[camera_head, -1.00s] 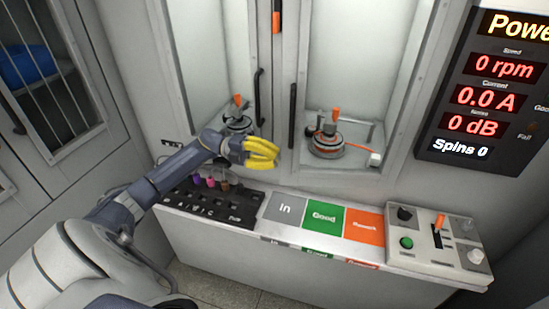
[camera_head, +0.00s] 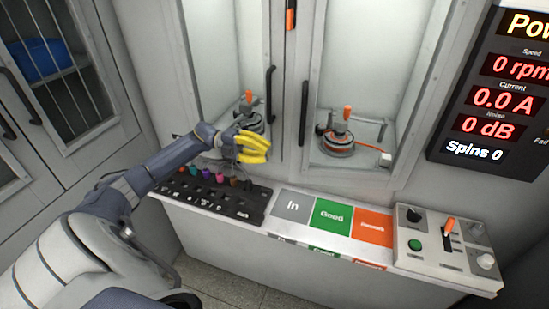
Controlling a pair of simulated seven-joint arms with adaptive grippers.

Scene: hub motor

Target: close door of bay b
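Two bays with tall clear fronts stand side by side, the left bay door (camera_head: 236,50) and the right bay door (camera_head: 365,55). I see no letter marking bay b. Each door has a black upright handle near the middle post, the left handle (camera_head: 269,95) and the right handle (camera_head: 304,102). Whether either door is fully shut is hard to tell. My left gripper (camera_head: 264,149), with yellow fingers close together and apparently empty, is in front of the left bay, below its handle. It covers part of the left bay's lower edge. My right gripper is not in view.
A motor with an orange top (camera_head: 340,138) sits in the right bay; another (camera_head: 249,115) is partly hidden in the left. Below are a black rack (camera_head: 215,200), In, Good and orange pads (camera_head: 333,217), and a control box (camera_head: 445,250). A display (camera_head: 490,97) hangs right.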

